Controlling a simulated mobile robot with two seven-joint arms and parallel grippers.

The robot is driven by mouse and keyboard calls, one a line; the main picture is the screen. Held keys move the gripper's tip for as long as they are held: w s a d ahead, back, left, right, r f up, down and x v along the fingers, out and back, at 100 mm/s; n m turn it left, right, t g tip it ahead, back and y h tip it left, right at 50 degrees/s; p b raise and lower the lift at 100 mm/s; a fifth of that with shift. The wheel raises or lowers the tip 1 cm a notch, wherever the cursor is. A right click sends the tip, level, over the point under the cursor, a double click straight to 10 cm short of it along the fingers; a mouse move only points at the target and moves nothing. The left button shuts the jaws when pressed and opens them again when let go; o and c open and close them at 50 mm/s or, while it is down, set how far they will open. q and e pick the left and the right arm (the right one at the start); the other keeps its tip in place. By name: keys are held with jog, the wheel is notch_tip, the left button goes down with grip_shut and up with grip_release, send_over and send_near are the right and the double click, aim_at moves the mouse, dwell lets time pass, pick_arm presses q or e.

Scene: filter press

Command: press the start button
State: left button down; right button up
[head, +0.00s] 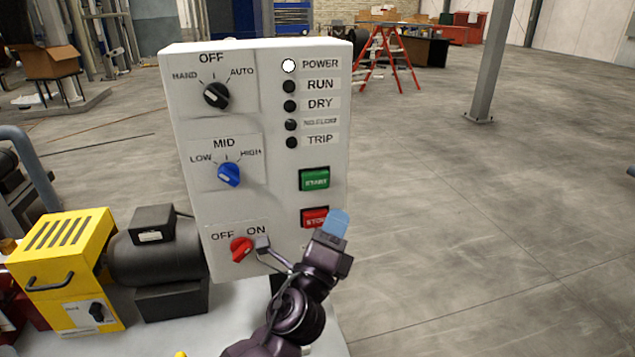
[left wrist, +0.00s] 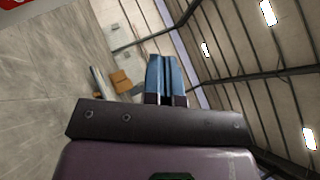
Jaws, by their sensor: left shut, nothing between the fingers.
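The green start button (head: 314,179) is on the right side of the white control panel (head: 262,200), above the red stop button (head: 314,217). My left gripper (head: 338,222) is just below and to the right of the start button in the head view, its blue fingertips overlapping the edge of the stop button. The fingers are shut with nothing between them; they also show in the left wrist view (left wrist: 166,75). Whether they touch the panel cannot be told. The start button is not visible in the left wrist view. My right gripper is not in view.
The panel also has a black selector (head: 216,95), a blue selector (head: 229,174), a red switch (head: 241,249) and a lit white power lamp (head: 289,65). A dark motor (head: 157,250) and a yellow box (head: 62,265) stand at left.

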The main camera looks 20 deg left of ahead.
pick_arm(q)
send_near(329, 176)
jog(key=shift+d+x, duration=0.2)
jog(key=shift+x, duration=1)
jog(key=shift+d+x, duration=0.2)
jog(key=shift+x, duration=1)
jog(key=shift+s+r, duration=0.15)
jog(key=shift+r, duration=0.05)
jog(key=shift+a, duration=0.1)
jog(key=shift+w+a+b, duration=0.15)
jog(key=shift+w+b, duration=0.15)
jog(key=shift+w, duration=0.05)
dwell(0.4)
jog(key=shift+w+a, duration=0.1)
jog(key=shift+w, duration=0.05)
